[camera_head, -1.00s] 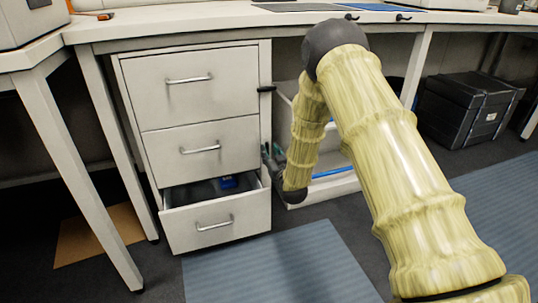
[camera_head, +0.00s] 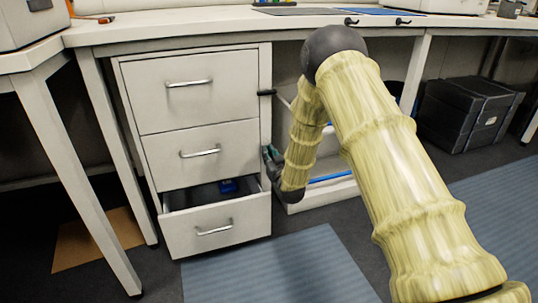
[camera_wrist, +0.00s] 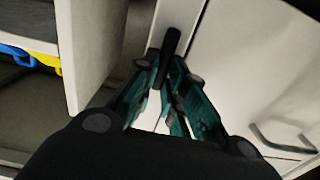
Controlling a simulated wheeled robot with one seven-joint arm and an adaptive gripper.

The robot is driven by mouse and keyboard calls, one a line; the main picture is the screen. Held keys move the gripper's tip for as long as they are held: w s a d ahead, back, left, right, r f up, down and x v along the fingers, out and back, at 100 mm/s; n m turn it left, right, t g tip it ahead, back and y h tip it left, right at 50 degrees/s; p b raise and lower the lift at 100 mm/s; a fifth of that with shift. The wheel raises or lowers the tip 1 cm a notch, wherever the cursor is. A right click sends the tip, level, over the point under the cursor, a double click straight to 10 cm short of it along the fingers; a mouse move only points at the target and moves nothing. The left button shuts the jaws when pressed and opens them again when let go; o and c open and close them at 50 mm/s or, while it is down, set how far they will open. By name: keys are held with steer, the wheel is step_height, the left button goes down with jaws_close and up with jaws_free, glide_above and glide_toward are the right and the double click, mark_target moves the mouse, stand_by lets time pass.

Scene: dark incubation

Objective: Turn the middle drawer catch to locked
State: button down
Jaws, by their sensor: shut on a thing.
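The middle drawer (camera_head: 170,165) of the white cabinet is shut. Its dark catch (camera_wrist: 171,45) is a slim black lever on the cabinet's front edge, seen in the wrist view. My gripper (camera_wrist: 168,78), with teal fingers, is shut on this catch, and the lever sticks out past the fingertips. The lever looks slightly tilted in the wrist view. In the head view my gripper (camera_head: 269,157) is at the right edge of the middle drawer, and the catch is hidden there by the fingers.
Another black catch (camera_head: 266,92) sits higher, beside the shut top drawer (camera_head: 190,108). The bottom drawer (camera_head: 190,238) is pulled open with a blue thing (camera_head: 228,185) inside. An open shelf bay lies right of the cabinet, behind my arm. A blue mat (camera_head: 290,265) covers the floor in front.

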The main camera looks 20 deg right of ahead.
steer(key=shift+m+p, duration=0.3)
steer(key=shift+d+f+m+p, duration=0.3)
steer(key=shift+m+p, duration=0.8)
steer(key=shift+m, duration=1.8)
steer(key=shift+d+f+m+p, duration=0.25)
steer(key=shift+m+p, duration=0.8)
steer(key=shift+m, duration=1.85)
steer(key=shift+d+f+m+p, duration=0.25)
steer(key=shift+m+p, duration=0.85)
steer(key=shift+m, duration=1.8)
steer(key=c, duration=1.5)
jaws_free()
steer(key=shift+s, duration=0.1)
steer(key=s, duration=1.2)
steer(key=shift+d, duration=0.15)
